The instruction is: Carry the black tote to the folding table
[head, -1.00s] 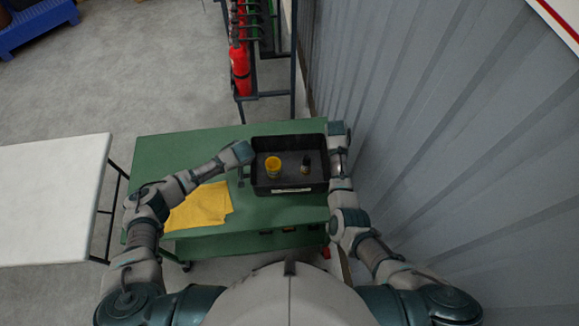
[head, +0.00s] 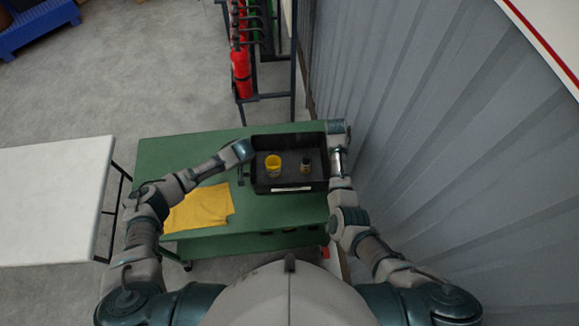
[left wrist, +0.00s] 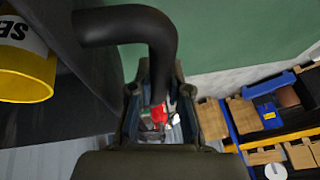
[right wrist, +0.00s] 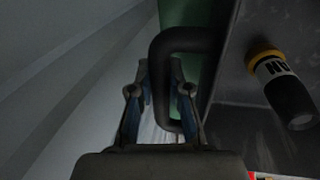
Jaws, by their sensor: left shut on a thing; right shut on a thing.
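The black tote (head: 290,187) is at the right end of the green bench (head: 158,160); I cannot tell whether it rests on the top or is just above it. It holds a yellow-topped container (head: 273,162) and a small dark bottle (head: 306,164). My left gripper (head: 243,174) is shut on the tote's left handle, whose black loop (left wrist: 165,40) shows in the left wrist view. My right gripper (right wrist: 162,100) is shut on the right handle (right wrist: 165,45). The white folding table (head: 55,200) stands left of the bench, apart from it.
A yellow cloth (head: 200,207) lies on the bench left of the tote. A ribbed grey wall (head: 420,120) runs close on the right. A rack with a red extinguisher (head: 241,75) stands behind the bench. The folding table top looks clear where visible.

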